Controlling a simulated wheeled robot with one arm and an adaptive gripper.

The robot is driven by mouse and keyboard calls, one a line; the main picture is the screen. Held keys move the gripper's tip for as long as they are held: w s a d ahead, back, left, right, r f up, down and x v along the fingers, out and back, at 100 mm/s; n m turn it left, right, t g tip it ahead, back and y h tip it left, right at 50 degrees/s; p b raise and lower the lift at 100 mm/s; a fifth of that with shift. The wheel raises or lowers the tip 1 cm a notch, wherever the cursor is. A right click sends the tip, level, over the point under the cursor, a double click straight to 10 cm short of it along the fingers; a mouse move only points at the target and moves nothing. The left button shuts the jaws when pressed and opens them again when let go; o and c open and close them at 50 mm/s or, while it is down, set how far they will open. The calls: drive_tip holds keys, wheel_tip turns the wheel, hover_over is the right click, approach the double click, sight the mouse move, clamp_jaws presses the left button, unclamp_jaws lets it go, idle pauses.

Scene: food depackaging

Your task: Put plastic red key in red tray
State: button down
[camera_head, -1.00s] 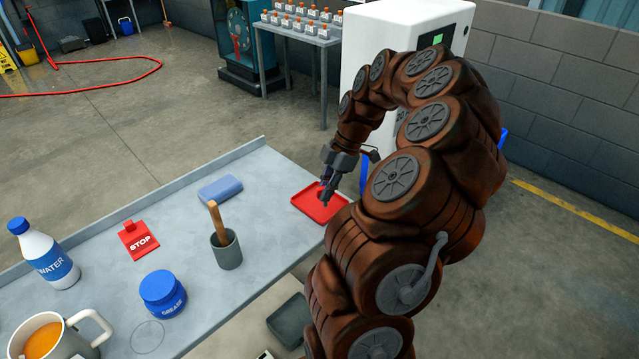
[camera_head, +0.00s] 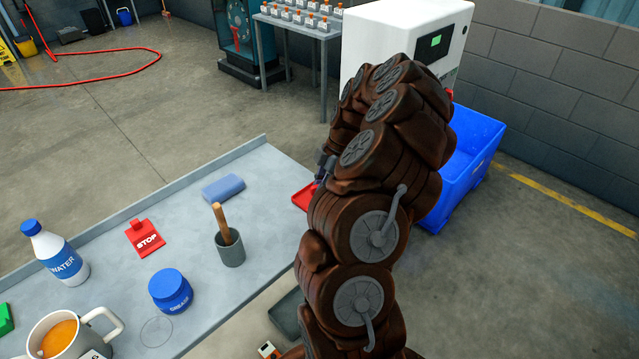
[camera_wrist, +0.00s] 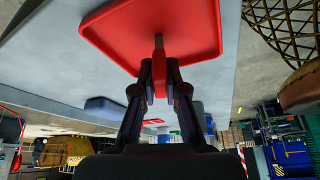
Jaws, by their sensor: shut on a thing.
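The red tray (camera_head: 301,198) lies at the right end of the table, mostly hidden behind my arm in the head view. In the wrist view the red tray (camera_wrist: 190,28) fills the top, just beyond the fingertips. Whether the key touches the tray cannot be told. In the head view the fingertips are hidden by my arm.
A blue crate (camera_head: 468,165) is on the floor at right.

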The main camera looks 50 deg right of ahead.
drive_tip(key=shift+f+b, duration=0.2)
drive_tip(key=shift+b, duration=0.1)
drive_tip(key=c, duration=1.2)
unclamp_jaws()
drive_tip(key=shift+r, duration=0.15)
drive_tip(key=shift+r+p, duration=0.2)
drive_tip(key=shift+p, duration=0.2)
drive_tip(key=shift+d+r+b, duration=0.25)
drive_tip(key=shift+d+b, duration=0.1)
drive_tip(key=shift+b, duration=0.1)
drive_tip(key=b+v, duration=0.3)
drive_tip(key=v, duration=0.8)
drive_tip(key=shift+a, duration=0.15)
